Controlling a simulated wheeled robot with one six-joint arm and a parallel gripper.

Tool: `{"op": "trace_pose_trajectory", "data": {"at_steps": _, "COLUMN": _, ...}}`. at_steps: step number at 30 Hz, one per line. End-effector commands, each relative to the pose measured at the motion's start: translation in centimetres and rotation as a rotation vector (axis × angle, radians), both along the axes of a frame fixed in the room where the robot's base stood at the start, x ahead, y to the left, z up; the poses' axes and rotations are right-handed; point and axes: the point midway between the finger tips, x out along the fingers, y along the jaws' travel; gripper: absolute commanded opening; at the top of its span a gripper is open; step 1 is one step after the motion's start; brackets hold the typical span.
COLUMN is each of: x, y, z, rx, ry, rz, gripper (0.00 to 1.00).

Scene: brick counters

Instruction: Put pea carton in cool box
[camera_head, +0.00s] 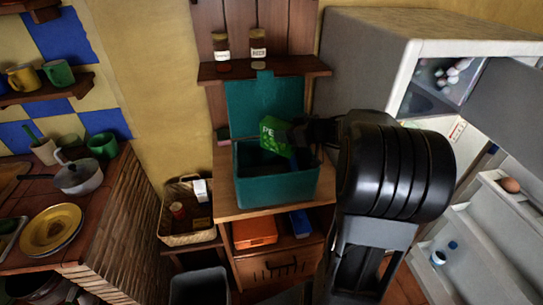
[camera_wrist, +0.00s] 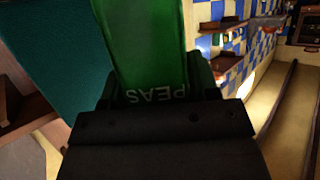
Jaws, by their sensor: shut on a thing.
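The green pea carton (camera_head: 275,137) is tilted above the open cool box in the head view. In the wrist view the carton (camera_wrist: 150,50) shows the letters "PEAS" close to the fingers. My gripper (camera_head: 296,136) is shut on the carton from its right side; it also shows in the wrist view (camera_wrist: 160,92). The teal cool box (camera_head: 275,188) stands on a wooden stand with its lid (camera_head: 262,105) raised behind it. The carton's lower part overlaps the box opening, and I cannot tell how deep it reaches.
A shelf with two jars (camera_head: 258,47) hangs above the lid. An open fridge (camera_head: 450,90) stands to the right, its door shelves facing my arm. A wicker basket (camera_head: 190,237) is at lower left. An orange box (camera_head: 254,232) lies below the cool box.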

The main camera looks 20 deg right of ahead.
Motion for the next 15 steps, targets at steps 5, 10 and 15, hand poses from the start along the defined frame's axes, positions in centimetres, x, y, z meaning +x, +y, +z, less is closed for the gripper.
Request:
{"op": "trace_pose_trajectory", "data": {"at_steps": 5, "x": 0.04, "y": 0.08, "z": -0.44, "rx": -0.001, "ry": -0.002, "rz": 0.002, "gripper": 0.22}}
{"op": "trace_pose_trajectory", "data": {"at_steps": 10, "x": 0.03, "y": 0.08, "z": -0.45, "rx": -0.001, "ry": -0.002, "rz": 0.002, "gripper": 0.22}}
{"op": "trace_pose_trajectory", "data": {"at_steps": 15, "x": 0.03, "y": 0.07, "z": -0.45, "rx": -0.001, "ry": -0.002, "rz": 0.002, "gripper": 0.64}}
